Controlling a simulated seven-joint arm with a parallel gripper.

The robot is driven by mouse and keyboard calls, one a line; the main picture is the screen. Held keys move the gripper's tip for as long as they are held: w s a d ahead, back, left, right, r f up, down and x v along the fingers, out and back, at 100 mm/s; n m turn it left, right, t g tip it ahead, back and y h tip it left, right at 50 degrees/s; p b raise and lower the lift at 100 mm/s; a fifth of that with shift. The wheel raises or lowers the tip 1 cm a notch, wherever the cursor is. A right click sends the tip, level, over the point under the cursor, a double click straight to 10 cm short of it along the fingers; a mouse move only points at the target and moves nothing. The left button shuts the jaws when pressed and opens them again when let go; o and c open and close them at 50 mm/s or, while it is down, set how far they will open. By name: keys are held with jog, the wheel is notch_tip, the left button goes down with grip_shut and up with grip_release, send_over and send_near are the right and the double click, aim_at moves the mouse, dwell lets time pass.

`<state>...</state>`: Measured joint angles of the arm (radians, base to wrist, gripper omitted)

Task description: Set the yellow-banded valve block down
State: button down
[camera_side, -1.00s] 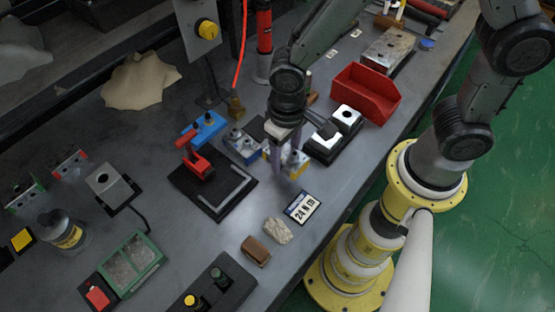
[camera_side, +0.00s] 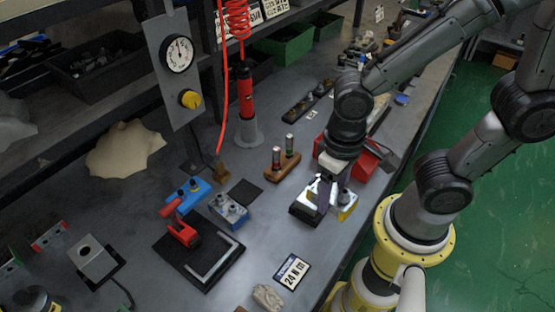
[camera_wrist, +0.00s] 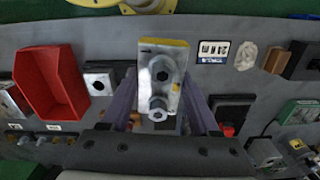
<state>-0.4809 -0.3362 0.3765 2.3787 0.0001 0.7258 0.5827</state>
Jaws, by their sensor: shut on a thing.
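The yellow-banded valve block (camera_side: 347,207) is in my gripper (camera_side: 327,195), over or beside the black stand with white plates (camera_side: 303,211) in the side view. Fingers and arm hide much of the block and stand there. In the wrist view the grey block (camera_wrist: 146,66) lies between my two fingers, its yellow band at the far end and two round metal fittings on top. The stand's white plate with a dark hole (camera_wrist: 97,84) shows to its left. I cannot tell whether the block touches the stand.
A red bin (camera_side: 367,160) stands close behind my gripper. A wooden holder with two cylinders (camera_side: 282,166) and a blue-banded valve block (camera_side: 229,210) are to the left. A red clamp on a black plate (camera_side: 184,234) is farther left.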

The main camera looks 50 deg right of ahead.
jog(key=w+d+r+m, duration=0.1)
jog(key=w+d, duration=0.2)
jog(key=w, duration=0.6)
jog(key=w+d+m, duration=0.1)
jog(key=w+d, duration=0.2)
jog(key=w, duration=0.6)
jog(key=w+d+r+m, duration=0.1)
jog(key=w+d, duration=0.2)
jog(key=w, duration=0.6)
notch_tip(320, 180, up, 13)
jog(key=w, duration=0.2)
jog(key=w+d+m, duration=0.2)
jog(key=d+m, duration=0.1)
jog(key=d, duration=0.8)
jog(key=s+d+m, duration=0.4)
jog(key=d, duration=0.7)
jog(key=s+d+m, duration=0.3)
jog(key=d, duration=0.7)
jog(key=s+d+m, duration=0.4)
jog(key=d, duration=0.7)
jog(key=f, duration=2.7)
jog(key=shift+w+a, duration=0.1)
jog(key=shift+w, duration=0.15)
